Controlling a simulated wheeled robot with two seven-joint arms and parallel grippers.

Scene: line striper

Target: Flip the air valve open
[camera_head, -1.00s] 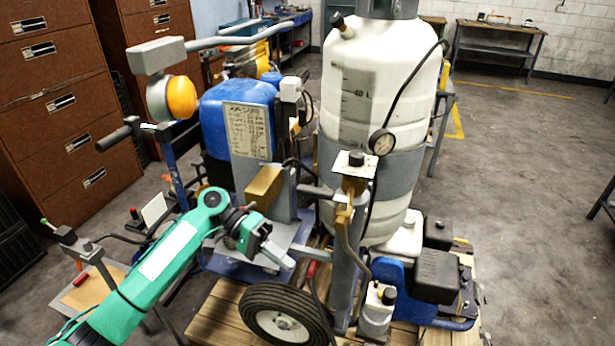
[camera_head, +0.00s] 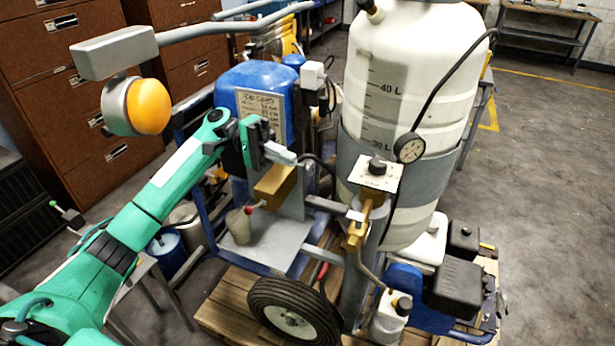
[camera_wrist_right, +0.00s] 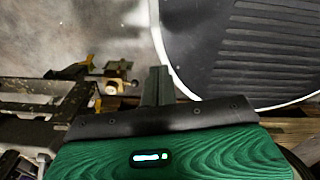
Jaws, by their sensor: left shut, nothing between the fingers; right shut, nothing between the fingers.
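The line striper (camera_head: 262,100) stands on a wooden pallet, with a white tank (camera_head: 405,80) and blue parts. A brass block (camera_head: 275,187) sits on its grey bracket, and a small red-tipped part (camera_head: 250,209) lies just left of it. A brass fitting (camera_head: 362,225) stands below a plate with a black knob (camera_head: 377,166). I cannot tell for sure which of these is the air valve. My left gripper (camera_head: 281,153) is shut and empty, just above the brass block, in front of the blue tank's label. My right gripper (camera_wrist_right: 157,85) is shut and empty in the wrist view.
A grey bar with an orange lamp (camera_head: 149,106) overhangs my left arm. A pressure gauge (camera_head: 409,148) hangs on a black hose by the tank. A wheel (camera_head: 290,312) is below. A dark ribbed surface (camera_wrist_right: 245,45) fills the wrist view's upper right. Open floor lies at right.

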